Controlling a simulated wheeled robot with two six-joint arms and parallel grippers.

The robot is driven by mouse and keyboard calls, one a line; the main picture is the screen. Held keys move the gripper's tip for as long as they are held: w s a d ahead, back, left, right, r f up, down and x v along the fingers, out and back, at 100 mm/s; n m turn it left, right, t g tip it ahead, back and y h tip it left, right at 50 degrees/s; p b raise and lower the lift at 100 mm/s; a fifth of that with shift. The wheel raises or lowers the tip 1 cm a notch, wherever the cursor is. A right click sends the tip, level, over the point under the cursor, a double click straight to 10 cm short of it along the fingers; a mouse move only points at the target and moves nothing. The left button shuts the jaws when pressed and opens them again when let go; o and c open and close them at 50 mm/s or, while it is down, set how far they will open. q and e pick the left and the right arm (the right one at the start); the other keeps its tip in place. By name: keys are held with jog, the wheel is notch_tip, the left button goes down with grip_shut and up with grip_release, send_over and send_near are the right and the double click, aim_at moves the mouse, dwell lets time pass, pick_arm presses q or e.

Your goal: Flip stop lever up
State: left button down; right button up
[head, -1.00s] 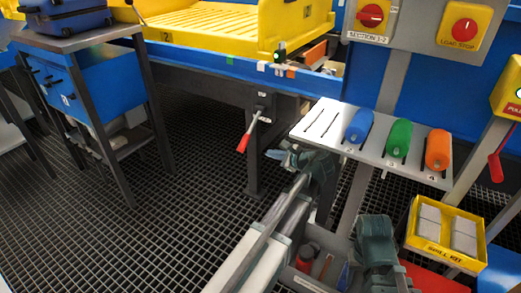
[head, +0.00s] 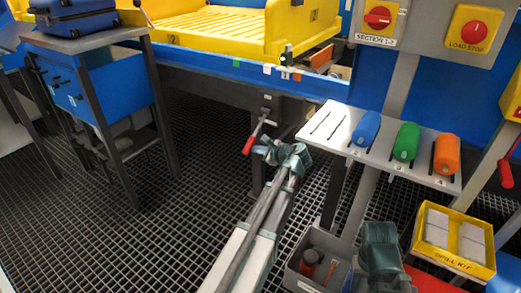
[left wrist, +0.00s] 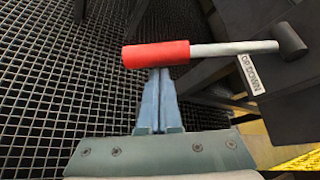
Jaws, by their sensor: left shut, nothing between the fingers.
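The stop lever, with a red grip (head: 248,145) and a pale metal shaft, hangs from its pivot on a dark post under the conveyor, slanting down and to the left. In the left wrist view, its red grip (left wrist: 155,54) lies across the picture, with a label by the shaft reading "DOWN". My left gripper (head: 264,152) is beside the grip. Its shut, empty fingers (left wrist: 158,72) point at the grip's underside in the wrist view; I cannot tell whether they touch. My right gripper (head: 383,245) is at the lower right; its fingers cannot be made out.
A grey shelf (head: 335,141) with blue, green and orange cylinders is right of the lever. A grey bin (head: 305,281) and yellow spill kit (head: 453,255) sit lower right. A blue-drawer table (head: 110,85) stands left. The grid floor between is open.

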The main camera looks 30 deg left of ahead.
aim_at(253, 142)
dwell(0.4)
pick_arm(q)
jog(key=shift+s+r+p, duration=0.35)
jog(key=shift+r+p, duration=0.1)
jog(key=shift+p, duration=0.2)
jog(key=shift+s+r+m, duration=0.15)
jog(key=shift+r+m, duration=0.05)
jog(key=shift+m, duration=0.1)
jog(key=r+p, duration=0.1)
jog(key=s+r+m+g+p, duration=0.1)
jog(key=p, duration=0.1)
jog(key=s+r+m+g+p, duration=0.1)
jog(key=r+p, duration=0.1)
jog(key=shift+a, duration=0.15)
jog(key=shift+s+r+p, duration=0.3)
jog(key=shift+r+p, duration=0.3)
jog(key=shift+p, duration=0.3)
jog(key=shift+d+r+g, duration=0.2)
jog(key=shift+g, duration=0.1)
jog(key=s+d, duration=0.2)
jog(key=d, duration=1)
jog(key=shift+s+d+p, duration=0.2)
jog(key=shift+s+p, duration=0.1)
jog(key=shift+s, duration=0.05)
